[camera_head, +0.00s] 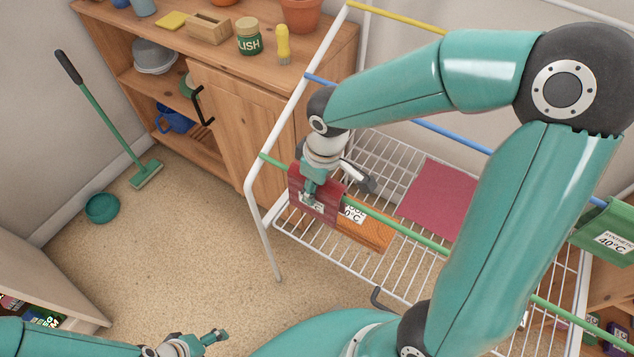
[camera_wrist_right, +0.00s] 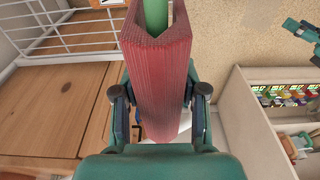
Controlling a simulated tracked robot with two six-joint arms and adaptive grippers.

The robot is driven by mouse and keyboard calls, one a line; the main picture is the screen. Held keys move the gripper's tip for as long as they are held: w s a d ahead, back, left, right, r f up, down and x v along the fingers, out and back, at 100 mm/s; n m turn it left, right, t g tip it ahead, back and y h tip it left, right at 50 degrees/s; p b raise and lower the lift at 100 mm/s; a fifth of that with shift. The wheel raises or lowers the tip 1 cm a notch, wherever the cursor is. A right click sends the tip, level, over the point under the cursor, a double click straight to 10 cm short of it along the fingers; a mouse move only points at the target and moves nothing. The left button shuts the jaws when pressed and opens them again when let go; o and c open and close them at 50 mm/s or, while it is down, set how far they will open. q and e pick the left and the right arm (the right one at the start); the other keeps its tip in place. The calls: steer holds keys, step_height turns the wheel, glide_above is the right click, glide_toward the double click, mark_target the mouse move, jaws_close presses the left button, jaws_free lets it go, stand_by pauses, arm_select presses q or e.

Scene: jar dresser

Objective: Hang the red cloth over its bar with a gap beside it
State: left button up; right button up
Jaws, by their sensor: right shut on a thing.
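A dark red cloth (camera_head: 327,208) is at the left part of the green front bar (camera_head: 423,238) of the white drying rack. My right gripper (camera_head: 310,190) is shut on it from above. In the right wrist view the red cloth (camera_wrist_right: 158,85) is folded around the green bar (camera_wrist_right: 156,15), with a finger on each side. An orange cloth (camera_head: 370,234) shows just right of the red cloth, by the same bar; a white label (camera_head: 353,213) sits close to the red cloth's edge. My left gripper (camera_head: 205,343) is low in the head view, away from the rack; its jaws are unclear.
A flat crimson cloth (camera_head: 440,197) shows over the wire shelf behind the green bar. A green labelled cloth (camera_head: 606,235) hangs at the right. The wooden dresser (camera_head: 235,98) stands left of the rack. My right arm covers part of the rack.

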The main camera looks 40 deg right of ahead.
steer(key=shift+f, duration=0.25)
steer(key=o, duration=1)
steer(key=shift+r, duration=0.1)
steer(key=shift+r+p, duration=2.8)
steer(key=shift+r, duration=0.7)
steer(key=shift+s+f, duration=0.1)
steer(key=shift+s, duration=0.05)
